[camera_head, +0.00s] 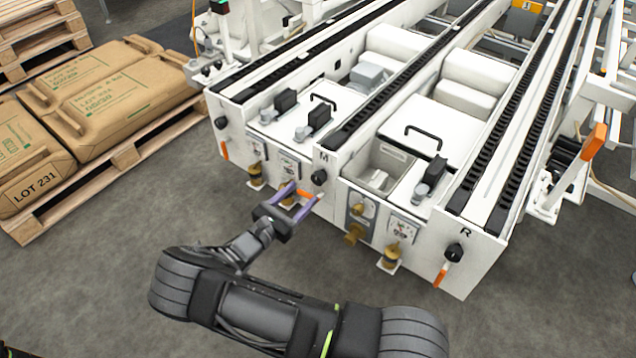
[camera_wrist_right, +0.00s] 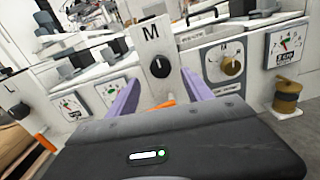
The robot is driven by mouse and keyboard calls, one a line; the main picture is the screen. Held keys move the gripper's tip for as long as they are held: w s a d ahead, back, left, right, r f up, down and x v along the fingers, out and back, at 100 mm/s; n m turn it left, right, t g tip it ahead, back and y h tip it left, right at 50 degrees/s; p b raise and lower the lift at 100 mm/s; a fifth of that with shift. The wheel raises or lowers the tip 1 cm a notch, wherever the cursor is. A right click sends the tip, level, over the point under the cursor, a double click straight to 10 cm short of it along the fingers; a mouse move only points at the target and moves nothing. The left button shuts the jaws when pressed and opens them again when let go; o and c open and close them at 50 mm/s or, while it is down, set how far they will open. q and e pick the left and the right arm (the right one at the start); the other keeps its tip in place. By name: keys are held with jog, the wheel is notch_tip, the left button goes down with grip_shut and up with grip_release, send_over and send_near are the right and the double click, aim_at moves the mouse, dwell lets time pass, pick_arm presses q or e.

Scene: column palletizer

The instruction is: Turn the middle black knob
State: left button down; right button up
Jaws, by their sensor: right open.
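The middle black knob (camera_head: 319,177) is on the white end plate marked M, at the front of the palletizer. In the right wrist view the knob (camera_wrist_right: 160,67) faces me, just under the M, with a light mark on it. My right gripper (camera_head: 302,194) is open, and its two purple fingers point at the M plate. In the wrist view the fingers (camera_wrist_right: 162,88) stand to the left and right below the knob, apart from it. An orange lever below the knob shows partly between the fingers. My left gripper is not in view.
A similar left knob (camera_head: 221,122) and right knob (camera_head: 454,250) are on the other end plates, with orange levers below. Sacks on a pallet (camera_head: 125,160) stand left. The floor in front is clear.

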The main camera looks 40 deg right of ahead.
aim_at(316, 181)
jog(key=shift+d, duration=0.1)
jog(key=b+x, duration=0.1)
jog(key=x, duration=0.6)
jog(key=shift+w+d, duration=0.1)
jog(key=shift+d, duration=0.25)
grip_shut()
dwell(0.5)
